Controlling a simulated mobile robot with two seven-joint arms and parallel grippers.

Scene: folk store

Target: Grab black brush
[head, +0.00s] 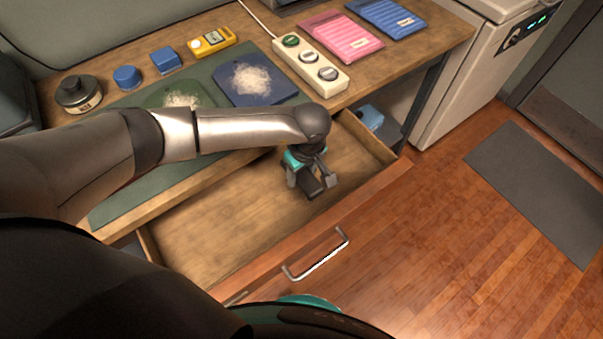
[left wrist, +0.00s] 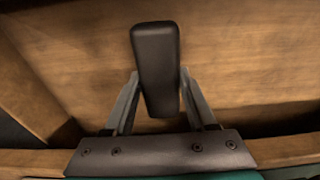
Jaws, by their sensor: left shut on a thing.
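The black brush (left wrist: 157,60) shows in the left wrist view as a dark, smooth, rounded block, with a gripper finger against each side. My left gripper (head: 311,184) reaches down into the open wooden drawer (head: 215,230) near its right end. It is shut on the brush, which shows as a small black shape (head: 308,186) between the fingers in the head view. The brush's underside is hidden, so I cannot tell whether it touches the drawer floor. My right gripper is not in view.
The drawer front with its metal handle (head: 318,256) stands pulled out below the wooden desk. On the desk are a white box with round buttons (head: 309,62), a yellow meter (head: 213,41), blue blocks and pink and blue packets. The drawer floor to the left is bare.

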